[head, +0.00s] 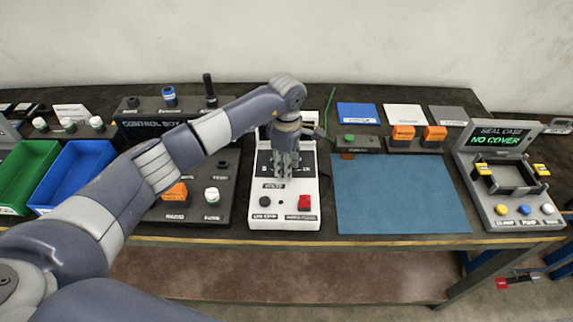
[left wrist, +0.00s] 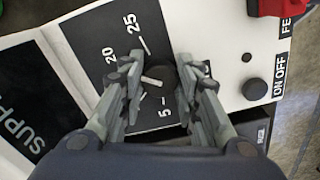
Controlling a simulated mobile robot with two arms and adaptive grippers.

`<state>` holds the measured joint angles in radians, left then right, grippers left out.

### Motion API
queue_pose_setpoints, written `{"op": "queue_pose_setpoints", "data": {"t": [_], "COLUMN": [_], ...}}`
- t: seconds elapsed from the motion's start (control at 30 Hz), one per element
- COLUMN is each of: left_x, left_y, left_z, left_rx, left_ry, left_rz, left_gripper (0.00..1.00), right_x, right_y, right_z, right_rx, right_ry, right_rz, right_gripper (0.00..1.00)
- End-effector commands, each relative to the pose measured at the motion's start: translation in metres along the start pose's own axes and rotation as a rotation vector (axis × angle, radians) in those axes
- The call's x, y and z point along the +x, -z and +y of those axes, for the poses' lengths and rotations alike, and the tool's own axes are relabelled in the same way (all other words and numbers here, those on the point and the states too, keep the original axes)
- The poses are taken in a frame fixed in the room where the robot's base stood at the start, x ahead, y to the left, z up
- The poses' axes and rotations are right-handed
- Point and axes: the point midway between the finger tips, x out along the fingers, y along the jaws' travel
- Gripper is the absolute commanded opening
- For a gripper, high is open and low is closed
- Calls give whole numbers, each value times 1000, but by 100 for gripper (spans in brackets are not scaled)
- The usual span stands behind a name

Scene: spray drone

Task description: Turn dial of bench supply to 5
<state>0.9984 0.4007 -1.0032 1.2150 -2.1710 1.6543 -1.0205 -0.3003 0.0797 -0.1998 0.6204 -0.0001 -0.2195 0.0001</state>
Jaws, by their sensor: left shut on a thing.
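The bench supply (head: 311,183) is a white box with a black dial scale, at the middle of the bench in the head view. My left gripper (head: 286,170) points down over its dial face. In the left wrist view, my left gripper (left wrist: 157,88) is shut on the dark dial (left wrist: 160,76), one finger on each side. The dial carries a white pointer mark (left wrist: 152,81). The printed numbers 5, 20 and 25 show around the dial; other numbers are hidden by the fingers. I cannot tell exactly which number the pointer meets. My right gripper is not in view.
The supply also has a black ON OFF button (left wrist: 255,91) and a red switch (head: 304,202). A clear blue mat (head: 400,195) and a seal-case fixture (head: 515,215) lie to the right.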

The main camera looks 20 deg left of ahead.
Motion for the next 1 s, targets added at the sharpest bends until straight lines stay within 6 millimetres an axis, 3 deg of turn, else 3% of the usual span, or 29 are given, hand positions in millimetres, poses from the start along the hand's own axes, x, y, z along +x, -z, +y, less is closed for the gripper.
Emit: {"op": "queue_pose_setpoints", "data": {"t": [1.0], "left_x": [1], "left_y": [2], "left_z": [4], "left_rx": [-902], "left_ry": [-3], "left_rz": [-1], "left_gripper": [6], "right_x": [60], "right_y": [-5], "right_z": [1], "right_rx": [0], "right_ry": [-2], "right_rz": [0], "right_gripper": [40]}}
